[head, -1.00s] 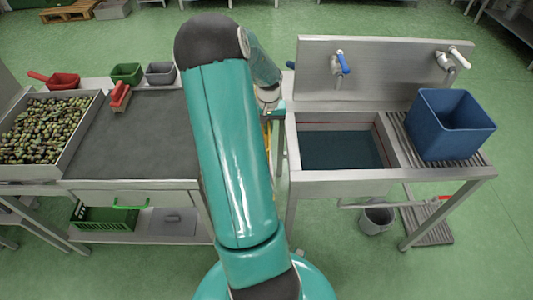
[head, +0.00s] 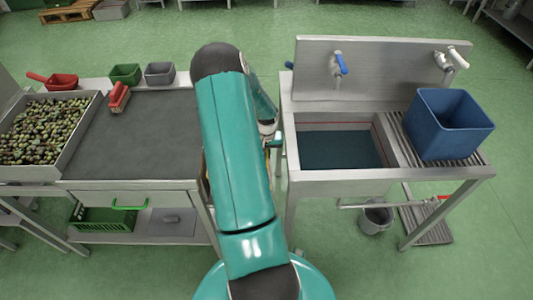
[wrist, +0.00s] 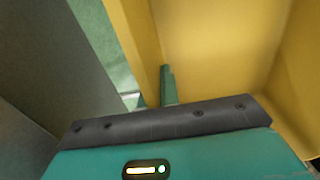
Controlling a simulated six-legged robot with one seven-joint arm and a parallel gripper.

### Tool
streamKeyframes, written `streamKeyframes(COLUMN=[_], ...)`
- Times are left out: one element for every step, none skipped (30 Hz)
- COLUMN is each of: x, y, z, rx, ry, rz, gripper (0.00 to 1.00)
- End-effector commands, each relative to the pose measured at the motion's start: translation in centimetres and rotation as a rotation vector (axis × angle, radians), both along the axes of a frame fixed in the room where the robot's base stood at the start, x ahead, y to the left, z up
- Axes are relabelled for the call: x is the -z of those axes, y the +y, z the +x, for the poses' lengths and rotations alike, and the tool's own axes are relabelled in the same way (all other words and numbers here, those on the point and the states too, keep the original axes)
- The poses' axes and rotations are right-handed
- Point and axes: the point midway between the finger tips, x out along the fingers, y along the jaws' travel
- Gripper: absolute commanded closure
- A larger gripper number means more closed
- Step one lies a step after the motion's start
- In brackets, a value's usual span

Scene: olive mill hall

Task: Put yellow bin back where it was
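The yellow bin (wrist: 215,50) fills the upper right of the wrist view, very close to the camera. My gripper (wrist: 160,88) has its teal finger against the bin's wall, at the wall's lower end in this view, and looks shut on that wall. The other finger is mostly hidden. In the head view my arm covers the gripper and nearly all of the bin; only a thin yellowish sliver shows at the arm's left edge, between the workbench and the sink.
A grey-topped workbench (head: 142,140) stands on the left with an olive tray (head: 80,165), a red brush (head: 119,97) and small tubs. On the right, a blue bin (head: 450,128) stands on the ribbed drainboard of the sink (head: 370,178). A grey bucket (head: 376,220) is below.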

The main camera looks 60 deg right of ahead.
Motion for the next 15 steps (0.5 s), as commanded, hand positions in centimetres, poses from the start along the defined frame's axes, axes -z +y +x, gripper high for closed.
streamKeyframes(x=[-0.05,-0.06,-0.03,0.03,0.12,0.24,0.31,0.27,0.26,0.26,0.25,0.25,0.25,0.25,0.25], y=[-0.03,-0.03,-0.02,-0.01,-0.01,-0.01,0.01,0.01,0.01,0.0,0.0,0.0,0.0,0.01,0.0], z=[0.01,0.01,0.01,0.0,0.0,0.01,0.0,0.0,0.0,0.0,0.0,0.0,0.0,0.0,0.0], rx=[0.0,0.0,0.0,0.0,0.0,0.0,0.0,-0.001,-0.001,-0.001,-0.001,-0.001,-0.001,-0.001,-0.001], ry=[0.0,0.0,0.0,0.0,0.0,0.0,0.0,0.0,0.0,0.0,0.0,0.0,0.0,0.0,0.0], rz=[-0.001,-0.001,0.0,0.0,0.0,0.0,0.001,0.0,0.0,0.0,0.0,0.0,0.0,0.0,0.0], gripper=[1.0,1.0,1.0,1.0,1.0,1.0,0.95,0.89,0.81,0.75,0.75,0.75,0.75,0.75,0.75])
